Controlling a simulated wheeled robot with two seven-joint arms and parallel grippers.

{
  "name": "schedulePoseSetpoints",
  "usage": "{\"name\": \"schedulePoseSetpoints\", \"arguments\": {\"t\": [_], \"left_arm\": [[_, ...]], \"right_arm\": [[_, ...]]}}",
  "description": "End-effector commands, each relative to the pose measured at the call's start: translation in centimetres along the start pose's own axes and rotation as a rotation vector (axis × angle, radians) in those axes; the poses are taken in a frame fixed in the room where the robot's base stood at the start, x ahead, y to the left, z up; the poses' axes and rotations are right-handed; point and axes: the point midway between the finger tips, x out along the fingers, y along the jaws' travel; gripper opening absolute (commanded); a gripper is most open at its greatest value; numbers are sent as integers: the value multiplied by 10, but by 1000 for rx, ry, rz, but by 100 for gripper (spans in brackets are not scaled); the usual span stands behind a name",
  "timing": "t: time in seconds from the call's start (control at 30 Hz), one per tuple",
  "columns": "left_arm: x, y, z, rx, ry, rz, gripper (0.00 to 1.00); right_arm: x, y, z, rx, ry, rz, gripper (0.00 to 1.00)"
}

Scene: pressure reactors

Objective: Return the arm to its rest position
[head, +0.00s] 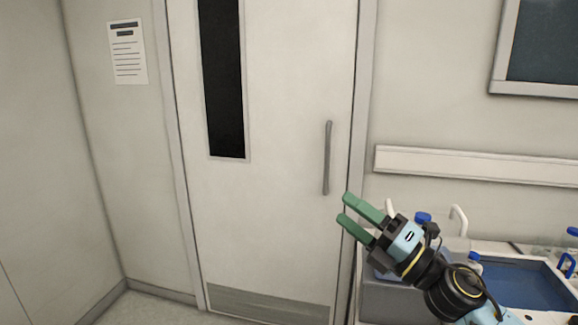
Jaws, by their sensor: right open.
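My right gripper (346,210) shows at the lower right of the head view. Its two green fingers point up and to the left, are spread apart and have nothing between them. It is in front of the door's right edge and the left end of a counter. My right arm comes in from the bottom right and hides part of the counter. My left gripper is not in view.
A closed door (280,200) with a grey handle (327,158) fills the middle. The counter at right holds a blue tray or basin (525,285) and blue-capped bottles (423,218). A white rail (470,164) runs along the wall. Floor (150,308) shows at lower left.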

Motion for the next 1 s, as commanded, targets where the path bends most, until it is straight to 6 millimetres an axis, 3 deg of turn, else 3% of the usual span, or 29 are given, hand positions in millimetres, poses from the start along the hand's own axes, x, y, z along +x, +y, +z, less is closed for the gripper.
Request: {"name": "schedulePoseSetpoints", "arguments": {"t": [0.17, 0.27, 0.37, 0.53, 0.7, 1.0], "left_arm": [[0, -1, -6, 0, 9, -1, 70], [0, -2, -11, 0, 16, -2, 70], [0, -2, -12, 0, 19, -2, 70], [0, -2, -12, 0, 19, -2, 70], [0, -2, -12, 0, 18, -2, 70], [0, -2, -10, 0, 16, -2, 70]], "right_arm": [[-46, -36, 4, 436, -407, -78, 59], [-87, -66, -1, 673, -635, -166, 59], [-137, -99, -20, 901, -860, -283, 59], [-231, -138, -82, 1248, -1220, -534, 59], [-299, -144, -146, 1464, -1466, -760, 59], [-372, -117, -231, 1669, -1735, -1080, 59]]}}
